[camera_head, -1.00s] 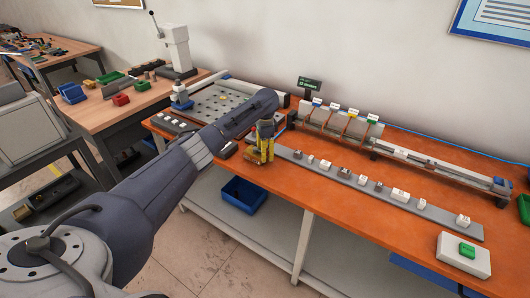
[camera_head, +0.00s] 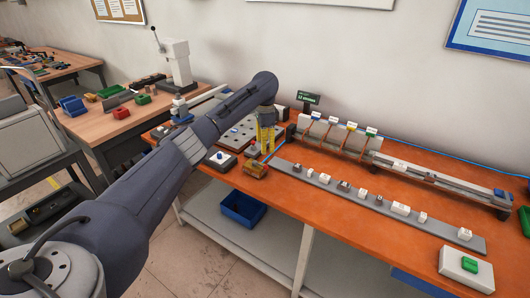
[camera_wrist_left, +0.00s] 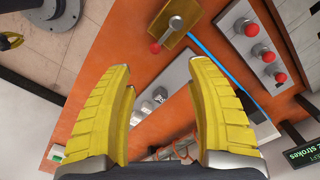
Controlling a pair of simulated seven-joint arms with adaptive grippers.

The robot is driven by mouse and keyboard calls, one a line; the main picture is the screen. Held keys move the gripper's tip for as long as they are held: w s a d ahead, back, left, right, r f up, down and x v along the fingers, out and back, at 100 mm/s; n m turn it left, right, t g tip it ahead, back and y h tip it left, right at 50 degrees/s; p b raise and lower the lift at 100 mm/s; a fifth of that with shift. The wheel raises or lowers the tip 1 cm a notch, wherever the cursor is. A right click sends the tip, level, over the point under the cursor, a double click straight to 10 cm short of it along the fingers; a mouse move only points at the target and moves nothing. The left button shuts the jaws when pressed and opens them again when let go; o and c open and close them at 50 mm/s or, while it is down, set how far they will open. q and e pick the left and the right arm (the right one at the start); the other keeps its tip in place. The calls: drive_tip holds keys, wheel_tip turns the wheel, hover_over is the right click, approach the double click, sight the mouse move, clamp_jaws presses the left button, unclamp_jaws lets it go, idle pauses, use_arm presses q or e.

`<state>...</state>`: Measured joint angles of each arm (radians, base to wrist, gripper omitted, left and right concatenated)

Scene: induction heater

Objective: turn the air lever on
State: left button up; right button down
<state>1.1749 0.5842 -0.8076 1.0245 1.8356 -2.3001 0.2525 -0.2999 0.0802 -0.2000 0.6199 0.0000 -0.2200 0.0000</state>
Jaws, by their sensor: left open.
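The air lever appears to be the brass valve block (camera_head: 256,170) near the front edge of the orange bench. In the left wrist view the block (camera_wrist_left: 182,20) is at the top, with a short lever ending in a red ball (camera_wrist_left: 155,48). A blue hose runs from the block. My left gripper (camera_head: 266,138) is above the bench, just behind the block in the head view. Its yellow fingers (camera_wrist_left: 160,72) are apart and empty, with the red ball beyond the gap between their tips. My right gripper is not in view.
A white panel with several red knobs (camera_wrist_left: 265,55) lies right of the fingers in the wrist view. A grey strip with small blocks (camera_head: 375,200) runs along the bench. A rack with coloured tags (camera_head: 340,132) and a small green sign (camera_head: 308,97) stand behind.

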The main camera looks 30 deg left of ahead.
use_arm(q)
drive_tip(key=shift+r, duration=0.65)
